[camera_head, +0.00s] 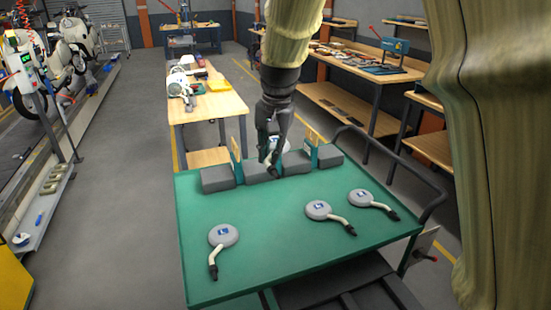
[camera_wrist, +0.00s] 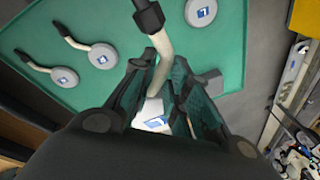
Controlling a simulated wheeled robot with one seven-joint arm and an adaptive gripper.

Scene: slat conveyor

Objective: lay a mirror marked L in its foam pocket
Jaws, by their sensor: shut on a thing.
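My gripper (camera_head: 268,158) is above the far edge of a green-topped cart (camera_head: 270,245). It is shut on a round grey-white mirror (camera_wrist: 152,112) with a blue label, whose pale stem and black end point away from the fingers in the wrist view. The label shows upside down there and looks like an L. In the head view the fingers partly hide this mirror. Grey foam blocks (camera_head: 217,179) stand in a row along the cart's far edge, just below and beside my gripper. I cannot tell whether the mirror touches the foam; the pocket is hidden.
Three more mirrors with blue L labels lie on the cart: front left (camera_head: 222,235), middle (camera_head: 318,209) and right (camera_head: 360,197). A dark handrail (camera_head: 405,165) curves at the right.

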